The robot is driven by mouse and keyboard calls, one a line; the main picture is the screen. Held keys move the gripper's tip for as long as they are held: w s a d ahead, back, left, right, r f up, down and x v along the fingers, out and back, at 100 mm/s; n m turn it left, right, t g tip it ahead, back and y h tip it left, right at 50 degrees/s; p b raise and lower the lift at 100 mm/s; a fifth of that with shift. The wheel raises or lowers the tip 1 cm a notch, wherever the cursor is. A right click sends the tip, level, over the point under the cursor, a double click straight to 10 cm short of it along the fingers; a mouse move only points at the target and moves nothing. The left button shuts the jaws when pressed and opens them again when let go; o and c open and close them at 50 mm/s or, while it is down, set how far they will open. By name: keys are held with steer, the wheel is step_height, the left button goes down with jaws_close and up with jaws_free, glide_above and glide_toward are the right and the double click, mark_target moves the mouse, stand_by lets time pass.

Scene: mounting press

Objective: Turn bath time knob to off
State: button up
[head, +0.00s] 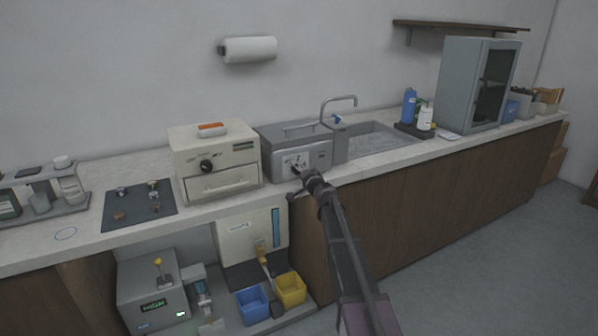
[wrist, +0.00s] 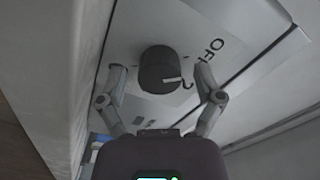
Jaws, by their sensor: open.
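The grey bath unit (head: 290,144) stands on the counter beside the sink. Its front panel (head: 294,162) faces me. In the wrist view a dark round knob (wrist: 157,69) sits on the light panel, with a pale pointer mark on its lower right side. The printed word OFF (wrist: 211,50) is up and right of the knob, and another character shows near the mark. My gripper (wrist: 160,72) is open, with one finger on each side of the knob and visible gaps. In the head view my gripper (head: 298,178) is close to the bath front and partly covers it.
A beige oven-like unit (head: 215,160) with its own black knob stands left of the bath. The sink (head: 375,140) and tap (head: 335,105) are to the right. Blue (head: 252,303) and yellow (head: 291,288) bins sit below the counter. The floor at the right is clear.

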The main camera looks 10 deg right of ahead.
steer(key=shift+s, duration=0.15)
steer(key=v, duration=1.1)
steer(key=shift+s, duration=0.35)
steer(key=shift+d, duration=0.1)
steer(key=s+a+f+n+g+y, duration=0.1)
steer(key=s+a+f+n+g, duration=0.4)
steer(key=s, duration=0.3)
steer(key=s+a+f+n+g+y, duration=0.1)
steer(key=s+a+f+n+g, duration=0.2)
steer(key=s+a+f+g, duration=0.4)
steer(key=s+d+f+g+h, duration=0.3)
steer(key=s+d+h, duration=0.1)
steer(key=s, duration=0.6)
steer(key=s+d+f+g+h, duration=0.2)
steer(key=s+d+f+h, duration=0.15)
steer(key=s, duration=0.55)
step_height(320, 180, up, 20)
steer(key=p, duration=1.9)
steer(key=shift+d+p, duration=0.4)
